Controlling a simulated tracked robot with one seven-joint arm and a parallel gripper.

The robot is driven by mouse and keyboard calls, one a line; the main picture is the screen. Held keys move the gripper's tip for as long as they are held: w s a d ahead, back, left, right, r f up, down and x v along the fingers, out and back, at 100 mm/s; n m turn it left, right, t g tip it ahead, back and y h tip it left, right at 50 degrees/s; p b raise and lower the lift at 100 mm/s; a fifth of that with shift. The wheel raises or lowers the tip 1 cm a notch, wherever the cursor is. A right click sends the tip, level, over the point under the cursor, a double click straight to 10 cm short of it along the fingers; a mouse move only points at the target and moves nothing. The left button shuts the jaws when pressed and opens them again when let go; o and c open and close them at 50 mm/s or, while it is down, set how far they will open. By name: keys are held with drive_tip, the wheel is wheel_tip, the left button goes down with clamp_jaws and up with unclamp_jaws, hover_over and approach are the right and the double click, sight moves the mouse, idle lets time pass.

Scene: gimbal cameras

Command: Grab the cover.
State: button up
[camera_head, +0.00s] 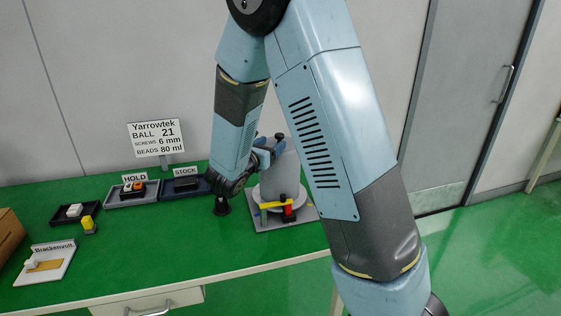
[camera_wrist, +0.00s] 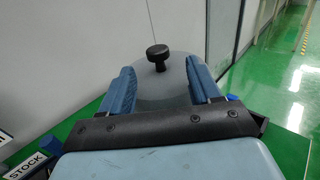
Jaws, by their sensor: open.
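The cover (camera_head: 285,172) is a grey, rounded dome standing on a round base on a grey plate (camera_head: 266,222) on the green table. A black knob tops it, clear in the wrist view (camera_wrist: 157,57), where the translucent grey dome (camera_wrist: 160,82) shows below it. My gripper (camera_head: 268,146) is at the upper left of the cover in the head view. In the wrist view its two blue fingers (camera_wrist: 157,88) are spread apart on either side of the dome, with the knob beyond them. I cannot tell whether the fingers touch the dome.
Red, yellow and black parts (camera_head: 287,207) stand at the front of the cover's base. HOLD (camera_head: 132,197) and STOCK (camera_head: 185,188) trays lie to the left, near a Yarrowtek sign (camera_head: 155,138). The front middle table is clear.

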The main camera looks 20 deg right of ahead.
sight(277, 138)
drive_tip(key=x, duration=0.5)
drive_tip(key=shift+w+a, duration=0.1)
drive_tip(key=shift+c, duration=0.4)
clamp_jaws()
drive_tip(key=shift+r, duration=0.1)
